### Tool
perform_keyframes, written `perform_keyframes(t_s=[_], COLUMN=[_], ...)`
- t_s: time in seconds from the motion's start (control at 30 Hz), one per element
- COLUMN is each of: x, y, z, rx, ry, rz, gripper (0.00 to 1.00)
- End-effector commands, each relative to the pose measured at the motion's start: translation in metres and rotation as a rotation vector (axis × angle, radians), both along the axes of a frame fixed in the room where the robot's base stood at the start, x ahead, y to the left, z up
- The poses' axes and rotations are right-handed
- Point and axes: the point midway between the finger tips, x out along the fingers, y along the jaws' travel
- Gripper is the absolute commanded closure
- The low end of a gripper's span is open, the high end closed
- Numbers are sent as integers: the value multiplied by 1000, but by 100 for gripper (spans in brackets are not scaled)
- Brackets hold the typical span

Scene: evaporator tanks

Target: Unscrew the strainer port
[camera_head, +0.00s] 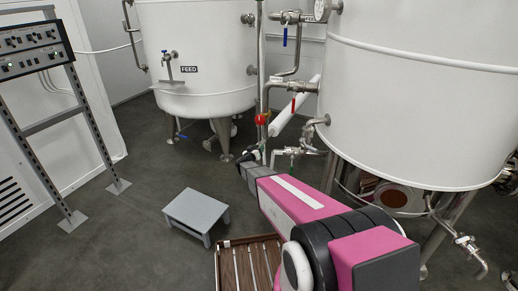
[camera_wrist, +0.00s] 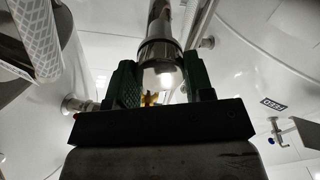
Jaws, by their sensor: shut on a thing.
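My gripper (camera_head: 247,158) reaches low between the two white tanks, beside the pipework in the head view. In the wrist view its two green fingers (camera_wrist: 160,72) stand on either side of a round metal fitting, the strainer port (camera_wrist: 160,50), and are shut on it. The fitting has a shiny rounded end facing the wrist and a narrower pipe beyond it. In the head view the strainer port is too small and too covered by my gripper to make out. A small yellow part (camera_wrist: 149,98) shows between the fingers.
The left tank (camera_head: 205,60) and right tank (camera_head: 420,100) flank the pipes. A red ball (camera_head: 261,119) and red valve handle (camera_head: 293,104) are close by. A grey step stool (camera_head: 196,212) and slatted wooden pallet (camera_head: 229,265) stand on the floor. A control panel (camera_head: 33,45) is at left.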

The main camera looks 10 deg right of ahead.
Motion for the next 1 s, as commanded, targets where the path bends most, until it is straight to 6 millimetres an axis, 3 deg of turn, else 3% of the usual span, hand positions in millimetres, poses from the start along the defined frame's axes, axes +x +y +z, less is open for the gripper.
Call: perform_keyframes(t_s=[0.13, 0.17, 0.2, 0.5, 1.0], x=[1, 1, 1, 0, 0], y=[1, 1, 1, 0, 0], z=[-1, -1, -1, 0, 0], rx=[2, 2, 2, 18, 365], ry=[1, 1, 1, -13, -265], rz=[3, 3, 3, 1, 0], gripper=[97, 49, 41, 41, 41])
